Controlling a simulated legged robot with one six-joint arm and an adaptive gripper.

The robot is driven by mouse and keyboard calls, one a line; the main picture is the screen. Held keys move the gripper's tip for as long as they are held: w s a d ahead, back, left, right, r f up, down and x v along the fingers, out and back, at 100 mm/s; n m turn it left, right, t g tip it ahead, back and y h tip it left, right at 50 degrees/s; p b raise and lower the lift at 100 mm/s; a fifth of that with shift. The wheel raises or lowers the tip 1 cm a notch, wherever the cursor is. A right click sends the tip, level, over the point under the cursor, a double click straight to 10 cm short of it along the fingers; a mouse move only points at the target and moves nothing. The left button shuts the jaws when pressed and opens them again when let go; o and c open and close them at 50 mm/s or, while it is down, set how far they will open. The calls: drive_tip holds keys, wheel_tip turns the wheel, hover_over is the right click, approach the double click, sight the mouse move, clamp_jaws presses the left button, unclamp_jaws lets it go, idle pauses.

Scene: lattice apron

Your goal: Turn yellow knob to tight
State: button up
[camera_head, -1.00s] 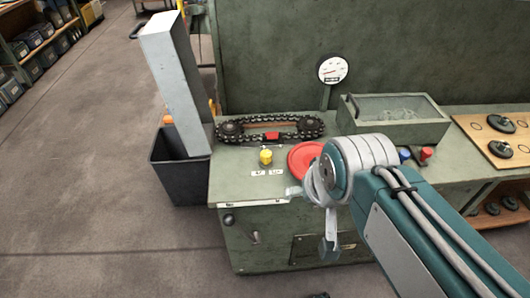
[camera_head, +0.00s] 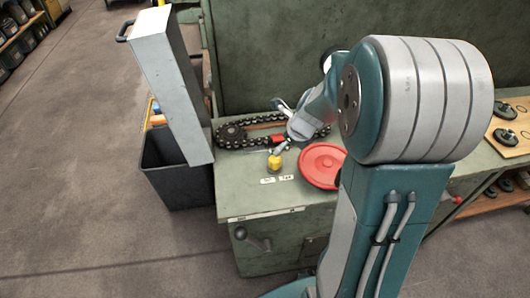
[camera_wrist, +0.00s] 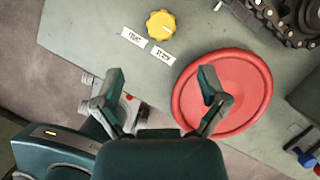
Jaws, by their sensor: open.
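The yellow knob (camera_head: 275,162) stands on the green bench top near its left front corner. In the wrist view the knob (camera_wrist: 161,25) is round and ridged, with a short pale mark on its face. Two white labels sit beside it, a left one (camera_wrist: 133,37) and a right one (camera_wrist: 162,55); their lettering is too small to read surely. My gripper (camera_wrist: 161,75) is open and empty, its fingers spread, with the knob ahead of and apart from them. In the head view my arm partly hides the chain behind the knob.
A red disc (camera_head: 321,165) lies right of the knob, partly under my right finger in the wrist view. A black chain loop (camera_head: 232,134) lies behind the knob. A dark bin (camera_head: 177,181) with a tall grey box stands at the bench's left.

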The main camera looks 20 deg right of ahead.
sight(276, 160)
drive_tip(key=x, duration=1.1)
drive_tip(key=shift+d, duration=0.1)
drive_tip(key=c, duration=1.1)
